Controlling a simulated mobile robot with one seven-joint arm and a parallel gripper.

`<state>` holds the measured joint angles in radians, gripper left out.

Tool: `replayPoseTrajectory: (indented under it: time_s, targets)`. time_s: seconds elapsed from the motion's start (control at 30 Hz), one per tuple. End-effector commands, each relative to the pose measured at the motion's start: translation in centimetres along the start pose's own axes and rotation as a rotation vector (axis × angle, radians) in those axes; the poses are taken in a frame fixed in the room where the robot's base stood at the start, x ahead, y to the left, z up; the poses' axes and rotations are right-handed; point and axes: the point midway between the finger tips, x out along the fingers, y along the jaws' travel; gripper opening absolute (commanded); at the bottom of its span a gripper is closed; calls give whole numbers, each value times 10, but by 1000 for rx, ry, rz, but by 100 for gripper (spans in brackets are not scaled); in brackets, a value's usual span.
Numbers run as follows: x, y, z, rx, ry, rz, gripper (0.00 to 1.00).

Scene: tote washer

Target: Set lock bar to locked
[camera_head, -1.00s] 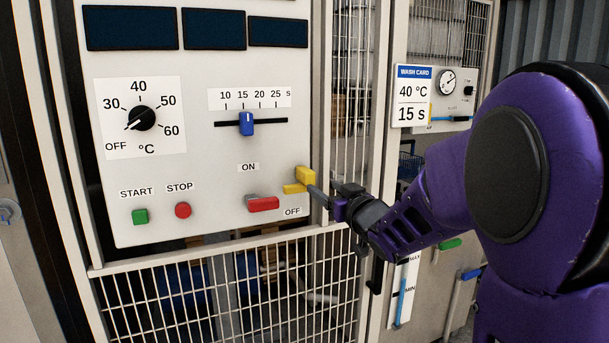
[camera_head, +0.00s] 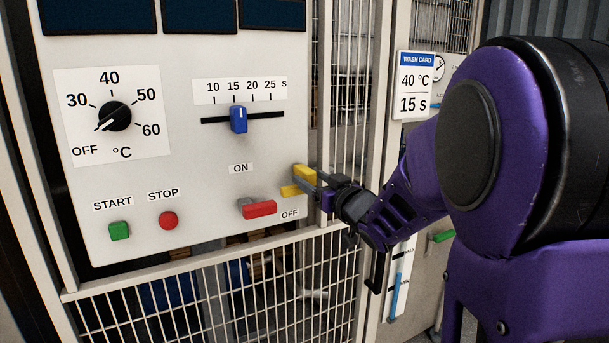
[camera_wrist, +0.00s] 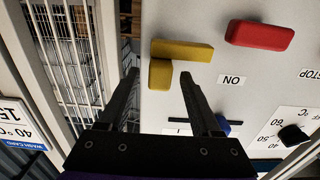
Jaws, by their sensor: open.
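The yellow lock bar (camera_head: 303,174) sits at the right edge of the pale control panel, beside the red ON/OFF switch. In the wrist view the lock bar (camera_wrist: 184,50) is L-shaped, a long piece with a short block at one end. My gripper (camera_head: 318,188) is at the lock bar from the right. In the wrist view my gripper (camera_wrist: 158,76) is open, with the short yellow block between its fingertips and a gap on either side. Whether a finger touches it cannot be told. No locked or unlocked label is readable.
The red switch (camera_head: 259,209) is close left of the lock bar. The panel also has a temperature dial (camera_head: 115,117), blue slider (camera_head: 239,119), green START button (camera_head: 119,231) and red STOP button (camera_head: 168,220). A mesh door frame (camera_head: 345,120) stands close on the right.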

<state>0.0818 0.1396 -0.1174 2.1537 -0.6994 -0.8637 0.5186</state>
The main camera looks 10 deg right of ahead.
Motion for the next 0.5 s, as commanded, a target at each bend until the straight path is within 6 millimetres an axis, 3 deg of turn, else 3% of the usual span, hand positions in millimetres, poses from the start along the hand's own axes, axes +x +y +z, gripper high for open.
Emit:
replayPoseTrajectory:
  time_s: [0.5]
  targets:
    - [-2,2,0,0,0,0,65]
